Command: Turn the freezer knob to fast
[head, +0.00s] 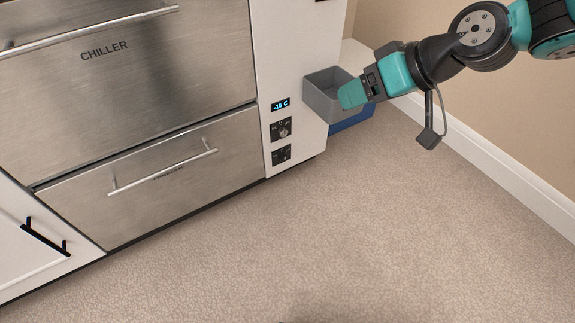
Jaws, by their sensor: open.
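A white side panel right of the drawers carries a small blue-lit display (280,104) that seems to read -15 C. Below it is a black plate with a round silver-grey knob (283,131). A second black plate (281,155) sits lower, with a dark control on it. The markings on both are too small to read, so I cannot tell which is the freezer knob. The lower steel drawer (190,190) is shut, its label mostly hidden by its handle. My gripper (349,95) is open, right of the controls and apart from them, overlapping a grey bin in the picture.
The grey bin (322,101) and a blue bin (352,121) stand right of the panel. The steel chiller drawer (130,80) is shut above the lower one. A white cabinet door (25,250) is at lower left. The beige carpet (300,240) in front is clear.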

